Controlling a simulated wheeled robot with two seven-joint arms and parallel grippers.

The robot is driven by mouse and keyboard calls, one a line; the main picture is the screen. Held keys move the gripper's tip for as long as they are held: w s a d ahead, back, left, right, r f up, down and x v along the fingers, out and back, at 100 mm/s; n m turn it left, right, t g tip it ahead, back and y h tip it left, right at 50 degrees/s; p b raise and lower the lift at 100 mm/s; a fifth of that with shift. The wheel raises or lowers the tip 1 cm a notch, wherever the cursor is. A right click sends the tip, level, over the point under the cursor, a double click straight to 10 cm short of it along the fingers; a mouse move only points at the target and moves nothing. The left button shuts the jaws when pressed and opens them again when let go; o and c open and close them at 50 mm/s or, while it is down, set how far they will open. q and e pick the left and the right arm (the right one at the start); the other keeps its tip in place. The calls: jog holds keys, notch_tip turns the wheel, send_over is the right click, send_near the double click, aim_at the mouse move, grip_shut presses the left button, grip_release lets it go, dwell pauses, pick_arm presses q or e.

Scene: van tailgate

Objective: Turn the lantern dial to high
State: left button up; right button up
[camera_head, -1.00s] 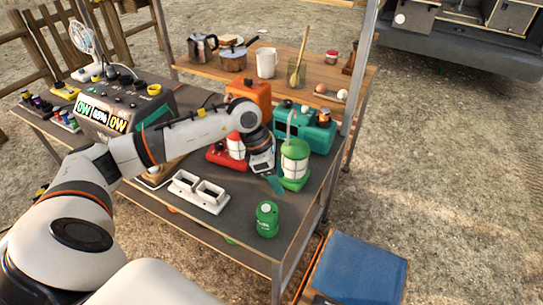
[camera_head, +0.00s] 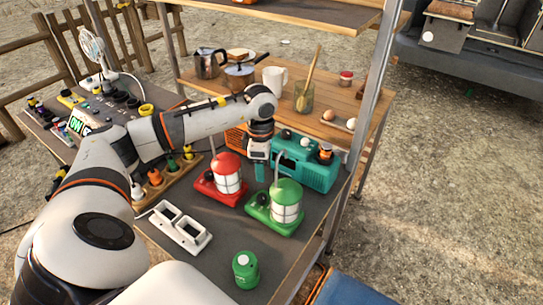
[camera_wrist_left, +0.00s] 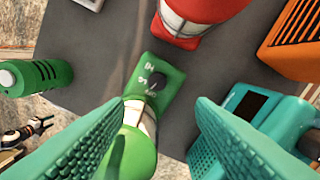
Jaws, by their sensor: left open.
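The green lantern (camera_head: 287,196) stands on the dark table top, to the right of the red lantern (camera_head: 227,174). The green lantern's base has a black dial (camera_wrist_left: 154,82) with white lettering, seen clearly in the wrist view; the letters are partly hard to read. My left gripper (camera_head: 261,172) hangs over the table between and slightly behind the two lanterns. In the wrist view its teal fingers (camera_wrist_left: 162,105) are apart and empty, with the green lantern between them in the picture. The dial lies beyond the tips, apparently untouched. My right gripper is out of view.
A teal radio-like box (camera_head: 308,166) stands close behind the green lantern. An orange box (camera_head: 236,138) is further back. A metal post (camera_head: 366,100) rises at the right.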

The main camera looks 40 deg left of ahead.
pick_arm(q)
jog(key=p, duration=0.1)
send_over(262, 197)
jog(key=f, duration=0.5)
jog(key=shift+s+f, duration=0.1)
jog(key=shift+s, duration=0.1)
jog(key=f+p, duration=0.1)
jog(key=f, duration=0.5)
jog(key=shift+w+f, duration=0.2)
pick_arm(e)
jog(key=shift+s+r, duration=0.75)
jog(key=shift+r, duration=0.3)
pick_arm(q)
jog(key=c, duration=1)
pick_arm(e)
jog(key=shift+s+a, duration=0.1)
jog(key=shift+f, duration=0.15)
